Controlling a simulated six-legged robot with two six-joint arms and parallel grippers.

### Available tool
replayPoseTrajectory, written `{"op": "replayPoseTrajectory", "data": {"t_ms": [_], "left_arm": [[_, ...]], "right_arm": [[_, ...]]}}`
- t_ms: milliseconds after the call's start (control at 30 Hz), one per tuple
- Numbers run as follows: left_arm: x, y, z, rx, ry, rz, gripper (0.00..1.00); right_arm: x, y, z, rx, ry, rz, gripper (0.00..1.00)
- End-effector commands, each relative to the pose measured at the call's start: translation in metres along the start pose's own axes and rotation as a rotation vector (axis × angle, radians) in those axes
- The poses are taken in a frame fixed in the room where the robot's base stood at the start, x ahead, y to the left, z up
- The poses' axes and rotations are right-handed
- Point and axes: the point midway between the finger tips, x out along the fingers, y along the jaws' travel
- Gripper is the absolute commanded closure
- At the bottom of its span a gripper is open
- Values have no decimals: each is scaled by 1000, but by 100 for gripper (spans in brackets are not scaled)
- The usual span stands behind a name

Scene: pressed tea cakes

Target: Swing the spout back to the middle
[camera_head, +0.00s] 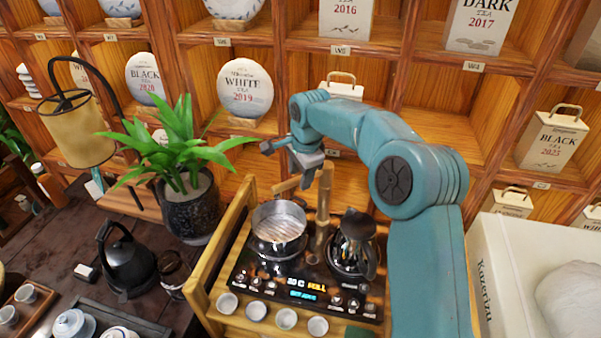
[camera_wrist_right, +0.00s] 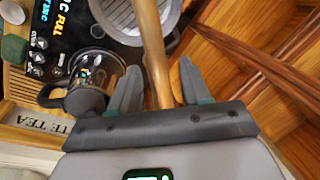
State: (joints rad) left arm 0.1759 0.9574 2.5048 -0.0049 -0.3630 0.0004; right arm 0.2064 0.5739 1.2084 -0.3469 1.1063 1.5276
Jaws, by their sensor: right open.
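The bamboo spout (camera_head: 323,208) stands as a post at the back of the tea stove (camera_head: 300,285), between a steel pot (camera_head: 279,225) and a dark glass kettle (camera_head: 356,242). A short bamboo arm near its top points left, above the back of the pot. My right gripper (camera_head: 291,164) is open over the spout's top. In the right wrist view, the bamboo (camera_wrist_right: 154,55) runs between the two spread fingers of the right gripper (camera_wrist_right: 160,88); I cannot tell whether either touches it. My left gripper is out of view.
A potted plant (camera_head: 190,212) and a black kettle (camera_head: 127,262) stand left of the stove. Several small cups (camera_head: 286,319) line its front. Wooden shelves (camera_head: 440,122) with tea cakes and boxes rise close behind. A white box (camera_head: 500,262) stands at right.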

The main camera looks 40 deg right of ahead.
Motion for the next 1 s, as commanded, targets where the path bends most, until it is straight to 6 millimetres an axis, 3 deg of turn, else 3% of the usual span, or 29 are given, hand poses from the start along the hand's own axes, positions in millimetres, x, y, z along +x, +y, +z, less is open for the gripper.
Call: {"op": "replayPoseTrajectory", "data": {"t_ms": [300, 433, 467, 1000], "left_arm": [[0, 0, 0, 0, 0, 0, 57], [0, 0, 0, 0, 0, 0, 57], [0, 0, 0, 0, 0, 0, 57], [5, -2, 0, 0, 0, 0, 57]], "right_arm": [[3, -1, -1, 1, 0, -2, 53], [3, -1, -1, 1, 0, -1, 95], [3, -1, -1, 1, 0, -1, 100], [2, 10, -2, -120, -26, 0, 100]]}}
